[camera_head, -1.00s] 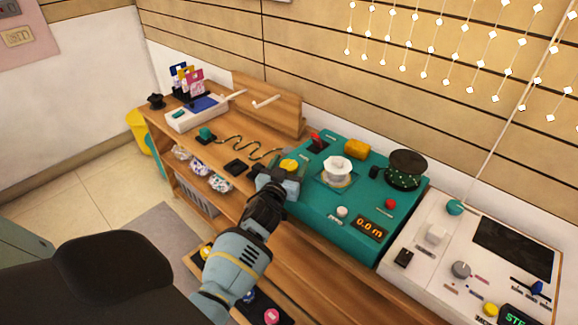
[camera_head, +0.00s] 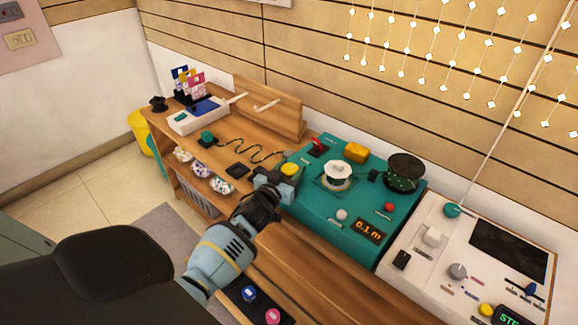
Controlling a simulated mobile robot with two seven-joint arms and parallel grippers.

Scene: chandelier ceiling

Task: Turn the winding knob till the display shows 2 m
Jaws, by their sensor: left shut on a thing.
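The teal winding machine (camera_head: 320,212) sits on the wooden bench. Its display (camera_head: 368,230) reads 0.1 m in orange. My left gripper (camera_head: 279,184) is at the machine's left end, shut on the yellow winding knob (camera_head: 290,169); the fingers hide part of the knob. A white spool (camera_head: 337,175) stands upright in the middle of the machine. A large dark reel (camera_head: 404,172) stands at its right rear. My right gripper is not in view.
A white control console (camera_head: 410,240) stands to the right. A dark cord (camera_head: 258,150) lies to the left.

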